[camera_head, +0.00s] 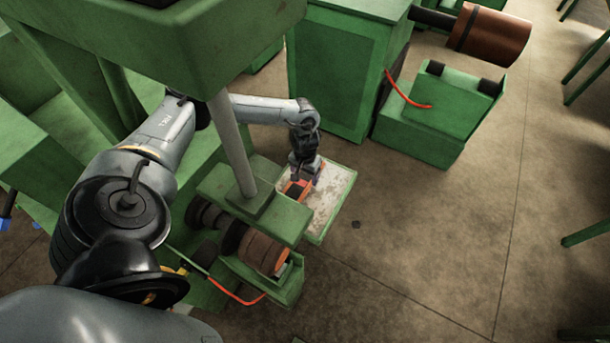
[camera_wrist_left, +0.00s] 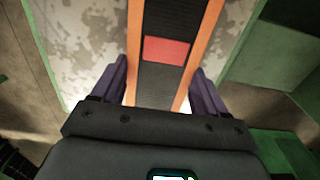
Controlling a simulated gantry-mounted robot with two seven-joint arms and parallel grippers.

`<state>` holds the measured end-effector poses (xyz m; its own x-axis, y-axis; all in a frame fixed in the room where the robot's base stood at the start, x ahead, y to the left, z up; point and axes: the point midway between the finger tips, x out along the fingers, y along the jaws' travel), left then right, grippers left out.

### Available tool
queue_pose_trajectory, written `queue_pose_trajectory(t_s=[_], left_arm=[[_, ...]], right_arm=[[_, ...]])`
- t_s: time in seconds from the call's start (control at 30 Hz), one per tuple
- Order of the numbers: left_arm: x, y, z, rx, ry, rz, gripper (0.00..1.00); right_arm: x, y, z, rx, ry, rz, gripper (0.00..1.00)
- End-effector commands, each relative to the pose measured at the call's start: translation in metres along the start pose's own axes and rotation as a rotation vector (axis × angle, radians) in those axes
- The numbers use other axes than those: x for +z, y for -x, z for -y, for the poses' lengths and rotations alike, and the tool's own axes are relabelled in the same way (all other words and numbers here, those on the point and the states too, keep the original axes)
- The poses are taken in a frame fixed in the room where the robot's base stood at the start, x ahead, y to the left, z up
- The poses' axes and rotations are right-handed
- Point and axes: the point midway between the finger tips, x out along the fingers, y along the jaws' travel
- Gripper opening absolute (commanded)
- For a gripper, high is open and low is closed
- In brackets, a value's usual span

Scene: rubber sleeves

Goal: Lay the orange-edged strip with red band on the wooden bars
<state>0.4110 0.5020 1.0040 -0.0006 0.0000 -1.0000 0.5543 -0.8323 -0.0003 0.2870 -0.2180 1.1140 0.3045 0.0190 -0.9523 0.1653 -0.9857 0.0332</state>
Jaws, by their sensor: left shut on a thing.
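The orange-edged strip (camera_wrist_left: 160,82) is black with orange edges, and its red band (camera_wrist_left: 166,50) faces the left wrist camera. My left gripper (camera_head: 304,181) is shut on the strip; in the wrist view its two purple fingers (camera_wrist_left: 160,88) lie along the strip's two sides. In the head view the strip (camera_head: 297,190) is small and partly hidden by the gripper. It is over the worn pale tray (camera_head: 331,200); I cannot tell whether it touches it. I cannot make out wooden bars. My right gripper is not in view.
The green machine with a grey post (camera_head: 232,150) and a brown roller (camera_head: 262,252) stands left of the tray, close to my arm. A green cabinet (camera_head: 330,75) stands behind. A green unit (camera_head: 432,115) with a copper roller (camera_head: 490,35) is at the upper right. Open floor (camera_head: 430,230) lies to the right.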

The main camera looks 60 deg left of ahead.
Motion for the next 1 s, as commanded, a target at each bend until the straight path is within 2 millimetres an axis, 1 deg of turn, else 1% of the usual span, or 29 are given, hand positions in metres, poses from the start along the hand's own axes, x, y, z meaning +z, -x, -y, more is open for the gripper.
queue_pose_trajectory(t_s=[0.23, 0.27, 0.4, 0.67, 0.77, 0.87, 1.0], left_arm=[[0.001, -0.004, 0.000, 0.000, 0.000, 0.001, 0.42], [0.000, -0.003, 0.000, 0.000, 0.000, 0.001, 0.78], [0.000, -0.003, 0.000, 0.000, 0.000, 0.000, 0.99], [0.000, -0.003, 0.000, 0.000, 0.000, 0.000, 0.99], [0.000, 0.000, 0.000, 0.000, 0.000, -0.001, 0.99], [-0.001, 0.008, 0.001, 0.000, 0.000, -0.001, 0.99], [-0.001, 0.028, 0.000, 0.001, 0.000, -0.002, 0.99]], right_arm=[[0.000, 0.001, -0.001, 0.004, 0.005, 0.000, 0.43], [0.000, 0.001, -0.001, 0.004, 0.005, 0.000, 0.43], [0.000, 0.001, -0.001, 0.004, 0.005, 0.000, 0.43], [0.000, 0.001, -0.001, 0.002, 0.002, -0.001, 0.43], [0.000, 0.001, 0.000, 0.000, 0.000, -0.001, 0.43], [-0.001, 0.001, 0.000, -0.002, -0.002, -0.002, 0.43], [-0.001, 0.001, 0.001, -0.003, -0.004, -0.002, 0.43]])
